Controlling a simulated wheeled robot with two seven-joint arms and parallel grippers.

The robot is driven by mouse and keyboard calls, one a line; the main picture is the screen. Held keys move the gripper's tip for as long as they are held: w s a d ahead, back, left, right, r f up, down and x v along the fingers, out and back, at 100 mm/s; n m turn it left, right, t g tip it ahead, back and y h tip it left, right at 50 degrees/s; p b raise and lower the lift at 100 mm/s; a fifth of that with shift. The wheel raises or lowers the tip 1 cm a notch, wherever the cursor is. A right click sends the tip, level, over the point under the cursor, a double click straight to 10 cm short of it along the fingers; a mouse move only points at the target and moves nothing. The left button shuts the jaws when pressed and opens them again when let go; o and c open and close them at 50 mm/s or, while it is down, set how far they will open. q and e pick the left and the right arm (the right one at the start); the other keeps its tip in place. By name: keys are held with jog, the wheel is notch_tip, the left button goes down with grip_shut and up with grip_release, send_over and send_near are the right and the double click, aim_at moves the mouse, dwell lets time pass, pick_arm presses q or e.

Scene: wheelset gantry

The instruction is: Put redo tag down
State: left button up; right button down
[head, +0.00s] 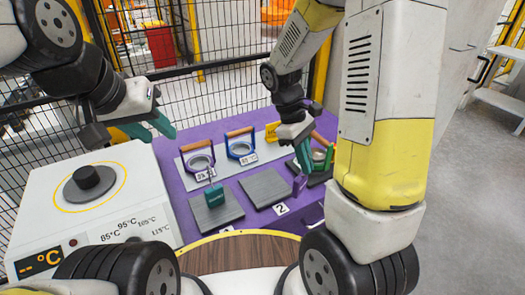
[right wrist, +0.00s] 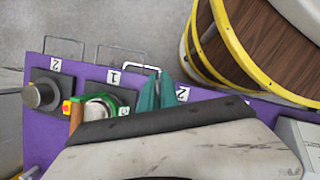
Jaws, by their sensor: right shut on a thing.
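My right gripper (head: 303,158) is shut on a small, dark purplish thing (head: 299,186) just under its fingertips, low over the right side of the purple mat. I take this for the redo tag, but I cannot read any wording on it. In the right wrist view the teal fingers (right wrist: 158,92) are close together beside a pale wire loop; the held thing is mostly hidden there. My left gripper (head: 150,128) is open and empty above the white heater box. A teal tag (head: 214,196) with a thin stem stands on the left grey plate (head: 222,216).
A bare grey plate (head: 266,188) lies mid-mat. The white heater box (head: 90,225) is left; a round wooden top (head: 240,255) is in front.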

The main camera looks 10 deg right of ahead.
jog(key=w+a+f, duration=0.4)
jog(key=w+a, duration=0.4)
jog(key=shift+a+f, duration=0.3)
jog(key=shift+f, duration=0.05)
jog(key=shift+w, duration=0.1)
jog(key=shift+f, duration=0.15)
jog(key=c, duration=1.6)
grip_release()
